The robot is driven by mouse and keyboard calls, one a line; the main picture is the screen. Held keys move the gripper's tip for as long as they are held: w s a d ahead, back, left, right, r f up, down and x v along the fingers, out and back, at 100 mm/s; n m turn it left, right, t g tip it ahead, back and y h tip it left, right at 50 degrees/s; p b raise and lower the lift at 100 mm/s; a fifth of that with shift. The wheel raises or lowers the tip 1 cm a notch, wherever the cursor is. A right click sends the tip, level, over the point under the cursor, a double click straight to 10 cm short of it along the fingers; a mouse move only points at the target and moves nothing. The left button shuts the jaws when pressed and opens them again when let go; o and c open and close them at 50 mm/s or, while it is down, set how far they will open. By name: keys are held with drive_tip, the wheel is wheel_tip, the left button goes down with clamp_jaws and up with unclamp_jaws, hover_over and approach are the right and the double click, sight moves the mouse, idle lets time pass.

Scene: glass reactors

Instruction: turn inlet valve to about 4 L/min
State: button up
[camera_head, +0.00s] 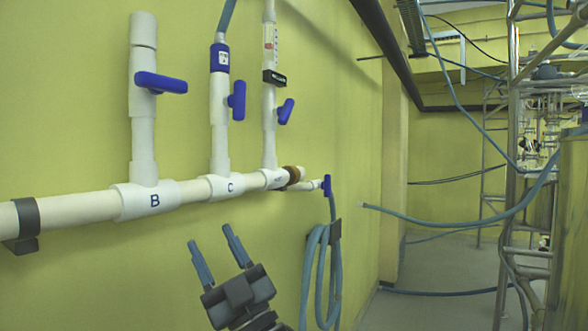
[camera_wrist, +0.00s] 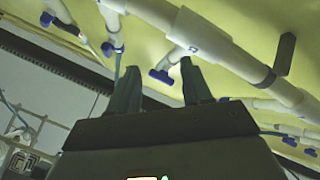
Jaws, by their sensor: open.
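A white pipe branch carries a clear flow meter (camera_head: 270,43) with a black label. Below it is a blue valve handle (camera_head: 286,111), tilted up to the right; this looks like the inlet valve. The lettering at its base and the meter reading are too small to read. My gripper (camera_head: 210,236) is open and empty, below the main pipe and well below the handles, apart from them. In the wrist view my gripper's two fingers (camera_wrist: 159,66) point up toward the piping, with a blue handle (camera_wrist: 160,76) behind the gap; which valve it belongs to I cannot tell.
Branches marked B and C have their own blue handles (camera_head: 161,83) and (camera_head: 237,100), left of the metered branch. A white main pipe (camera_head: 75,206) runs along the yellow wall. A coiled blue hose (camera_head: 318,275) hangs at its right end. Metal scaffolding (camera_head: 507,200) stands right.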

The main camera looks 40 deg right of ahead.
drive_tip(key=w+d+r+n+g+y, duration=0.3)
drive_tip(key=w+d+r+n+y, duration=0.2)
drive_tip(key=r+n+y, duration=0.5)
drive_tip(key=n+g+h+b, duration=0.3)
drive_tip(key=n+g+h, duration=0.45)
drive_tip(key=n, duration=0.75)
approach(290, 111)
drive_tip(key=w, duration=0.1)
drive_tip(key=shift+t+h, duration=0.25)
drive_tip(key=shift+p+x, duration=0.9)
drive_tip(key=shift+x, duration=3.25)
drive_tip(key=shift+a+f, duration=0.15)
drive_tip(key=shift+a, duration=0.1)
